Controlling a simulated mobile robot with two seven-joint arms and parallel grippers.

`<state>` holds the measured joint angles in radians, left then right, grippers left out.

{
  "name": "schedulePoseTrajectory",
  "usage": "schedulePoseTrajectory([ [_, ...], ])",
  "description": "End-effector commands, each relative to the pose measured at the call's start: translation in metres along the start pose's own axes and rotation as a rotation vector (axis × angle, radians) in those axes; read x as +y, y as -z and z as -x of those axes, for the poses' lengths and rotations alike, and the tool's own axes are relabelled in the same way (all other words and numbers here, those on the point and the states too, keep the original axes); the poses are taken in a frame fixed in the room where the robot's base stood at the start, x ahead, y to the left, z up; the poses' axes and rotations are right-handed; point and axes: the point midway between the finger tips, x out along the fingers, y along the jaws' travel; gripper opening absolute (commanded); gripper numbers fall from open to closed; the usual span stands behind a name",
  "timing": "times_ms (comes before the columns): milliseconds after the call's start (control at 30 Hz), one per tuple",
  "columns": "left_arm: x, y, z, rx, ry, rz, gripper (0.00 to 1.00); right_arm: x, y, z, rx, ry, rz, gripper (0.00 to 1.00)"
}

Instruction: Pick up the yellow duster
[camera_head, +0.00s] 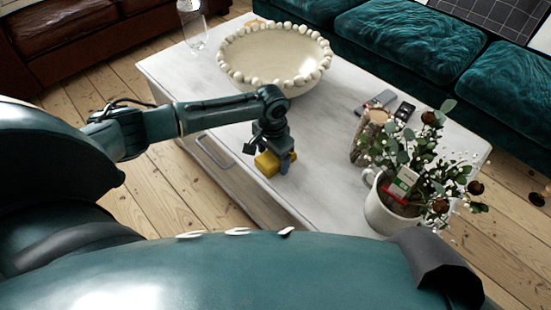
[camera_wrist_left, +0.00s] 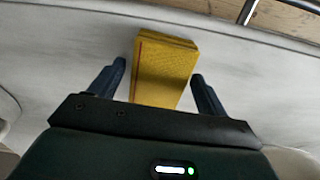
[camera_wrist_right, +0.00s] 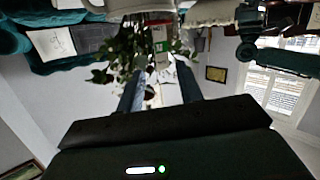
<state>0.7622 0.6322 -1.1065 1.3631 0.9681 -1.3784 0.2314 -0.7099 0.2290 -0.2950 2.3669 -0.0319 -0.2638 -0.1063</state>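The yellow duster (camera_head: 267,163) is a small yellow block on the white coffee table (camera_head: 320,150), near its front edge. It also shows in the left wrist view (camera_wrist_left: 163,68). My left gripper (camera_head: 273,160) is right over it, with its fingers (camera_wrist_left: 158,82) open on either side of the duster. Gaps show between the duster and both fingers in the left wrist view. My right gripper (camera_wrist_right: 160,85) is open with no thing held between its fingers; it is not seen in the head view.
A large beaded bowl (camera_head: 270,62) stands behind my left gripper. A white mug with a plant (camera_head: 385,210), a ribbed jar (camera_head: 368,135) and dark remotes (camera_head: 404,111) stand at the right. A glass (camera_head: 194,30) is at the far left corner. A teal sofa (camera_head: 400,40) lies behind.

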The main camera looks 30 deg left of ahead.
Motion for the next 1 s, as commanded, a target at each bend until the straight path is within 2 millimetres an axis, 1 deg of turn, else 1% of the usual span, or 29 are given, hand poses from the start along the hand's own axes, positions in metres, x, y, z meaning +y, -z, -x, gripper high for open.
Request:
schedulePoseTrajectory([
  [33, 0.0, 0.0, 0.0, 0.0, 0.0, 0.0, 0.72, 0.0, 0.0, 0.0, 0.0, 0.0, 0.0, 0.36],
  [67, 0.0, 0.0, 0.0, 0.0, 0.0, 0.0, 0.7, 0.0, 0.0, 0.0, 0.0, 0.0, 0.0, 0.36],
  [467, 0.0, 0.0, 0.0, 0.0, 0.0, -0.001, 0.37, 0.0, 0.0, 0.0, -0.001, 0.0, -0.001, 0.36],
  [667, 0.0, 0.0, 0.001, 0.001, 0.0, 0.0, 0.37, 0.0, 0.0, 0.0, -0.001, 0.0, -0.001, 0.36],
  [767, 0.0, 0.001, 0.007, 0.002, 0.0, -0.001, 0.37, 0.0, 0.002, 0.001, -0.006, 0.001, -0.003, 0.36],
  [867, 0.0, 0.001, 0.023, 0.003, -0.001, -0.001, 0.37, 0.001, 0.003, 0.004, -0.048, 0.004, -0.021, 0.36],
  [1000, 0.0, 0.001, 0.053, 0.003, 0.0, -0.002, 0.37, 0.0, 0.003, 0.009, -0.123, 0.016, -0.045, 0.36],
])
